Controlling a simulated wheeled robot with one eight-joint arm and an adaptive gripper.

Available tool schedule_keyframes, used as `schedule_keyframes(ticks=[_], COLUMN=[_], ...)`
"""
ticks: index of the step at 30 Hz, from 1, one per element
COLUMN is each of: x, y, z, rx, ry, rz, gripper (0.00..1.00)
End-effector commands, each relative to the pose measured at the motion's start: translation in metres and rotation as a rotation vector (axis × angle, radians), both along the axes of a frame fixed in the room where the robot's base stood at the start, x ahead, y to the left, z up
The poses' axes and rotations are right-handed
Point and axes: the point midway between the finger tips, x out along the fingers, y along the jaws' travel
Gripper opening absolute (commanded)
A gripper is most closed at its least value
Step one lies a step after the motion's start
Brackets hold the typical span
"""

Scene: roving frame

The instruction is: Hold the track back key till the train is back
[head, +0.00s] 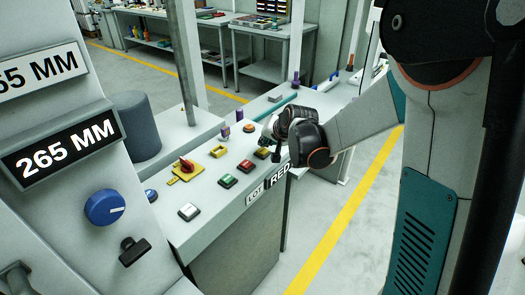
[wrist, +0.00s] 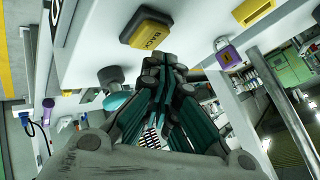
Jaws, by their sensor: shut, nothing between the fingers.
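The yellow key marked BACK (wrist: 150,30) is at the top of the wrist view. In the head view a yellow key (head: 262,153) ends the row on the sloping panel, close to my gripper. My gripper (head: 275,151) is shut and empty over the panel's far right end. In the wrist view its fingertips (wrist: 163,62) lie just beside the key's edge; I cannot tell whether they touch it. No train can be made out in either view.
The panel also carries a red key (head: 245,166), a green key (head: 228,181), a white key (head: 188,211) and a red rotary switch (head: 184,167). A post (head: 184,60) rises behind. A blue knob (head: 104,207) is at left. Open floor lies right of the panel.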

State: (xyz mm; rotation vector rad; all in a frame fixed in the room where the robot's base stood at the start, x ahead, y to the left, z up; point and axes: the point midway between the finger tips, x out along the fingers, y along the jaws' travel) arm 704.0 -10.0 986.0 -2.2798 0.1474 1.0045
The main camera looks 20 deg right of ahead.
Motion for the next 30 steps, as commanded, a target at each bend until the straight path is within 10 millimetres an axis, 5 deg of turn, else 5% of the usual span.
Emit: schedule_keyframes(ticks=[30], x=[0.0], y=[0.0], z=[-0.01], rx=[0.0], ry=[0.0], rz=[0.0], gripper=[0.0])
